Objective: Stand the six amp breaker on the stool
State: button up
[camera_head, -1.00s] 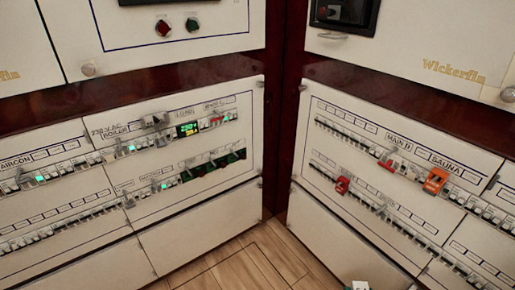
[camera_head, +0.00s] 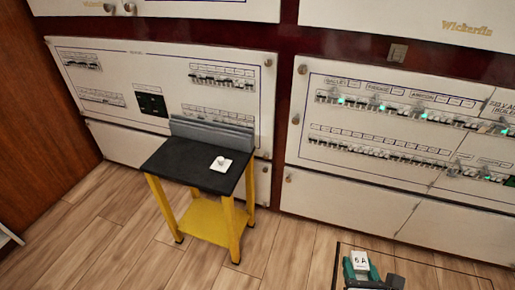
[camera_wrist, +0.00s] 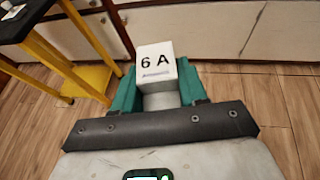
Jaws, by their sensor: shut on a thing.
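The six amp breaker (camera_head: 359,261) is a white block marked "6 A", held at the bottom right of the head view. It also shows upright between the green fingers in the wrist view (camera_wrist: 156,64). My gripper (camera_head: 361,271) is shut on it, above the wooden floor. The stool (camera_head: 178,167) has a black top and yellow legs and stands left of my gripper, apart from it. Its corner shows at the upper left of the wrist view (camera_wrist: 24,20). A small white piece with a knob (camera_head: 221,164) lies on the stool top.
Another breaker panel (camera_head: 390,110) is at the right. The wooden floor (camera_head: 300,250) between stool and gripper is clear.

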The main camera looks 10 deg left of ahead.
aim_at(173, 159)
jog(key=i+j+u, duration=0.2)
jog(key=u, duration=0.25)
jog(key=i+j+u, duration=0.1)
jog(key=u, duration=0.35)
jog(key=i+u, duration=0.45)
jog(key=k, duration=0.1)
